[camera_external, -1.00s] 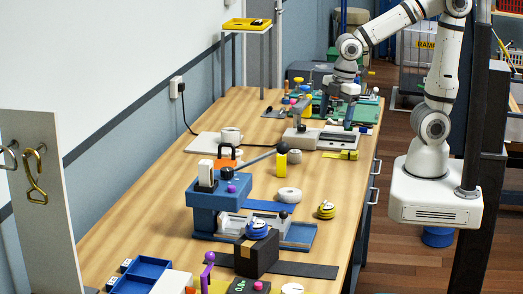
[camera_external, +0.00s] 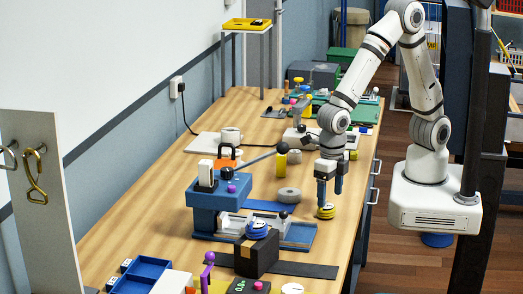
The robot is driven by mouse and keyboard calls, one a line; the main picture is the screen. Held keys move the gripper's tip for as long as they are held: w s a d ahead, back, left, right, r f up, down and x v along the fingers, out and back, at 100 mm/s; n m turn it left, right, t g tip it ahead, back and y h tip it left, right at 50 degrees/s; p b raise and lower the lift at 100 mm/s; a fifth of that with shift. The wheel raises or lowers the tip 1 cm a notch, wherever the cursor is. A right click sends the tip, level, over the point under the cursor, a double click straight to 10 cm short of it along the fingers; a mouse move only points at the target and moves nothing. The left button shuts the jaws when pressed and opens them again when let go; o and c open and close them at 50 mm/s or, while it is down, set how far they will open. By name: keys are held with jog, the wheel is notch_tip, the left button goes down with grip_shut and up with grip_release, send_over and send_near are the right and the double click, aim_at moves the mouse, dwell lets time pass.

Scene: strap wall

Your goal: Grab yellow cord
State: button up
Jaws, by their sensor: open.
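A small round yellow coil with a pale top (camera_external: 326,212), which looks like the yellow cord, lies on the wooden bench right of the blue press. My gripper (camera_external: 329,198) points down directly over it, its two dark fingers apart. The left fingertip overlaps the coil's upper edge in this view. I cannot tell whether it touches the coil. Nothing shows between the fingers.
A blue lever press (camera_external: 215,205) stands to the left, its lever reaching toward the bench middle. A grey ring roll (camera_external: 288,195) lies just left of my gripper. Bare bench lies right of the yellow coil.

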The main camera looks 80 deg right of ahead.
aim_at(327, 202)
jog(key=f, duration=0.3)
jog(key=shift+w+a+f, duration=0.15)
jog(key=shift+w+f, duration=0.05)
jog(key=shift+w, duration=0.2)
jog(key=shift+f+p, duration=0.3)
jog(key=shift+f, duration=0.3)
jog(key=shift+c, duration=0.3)
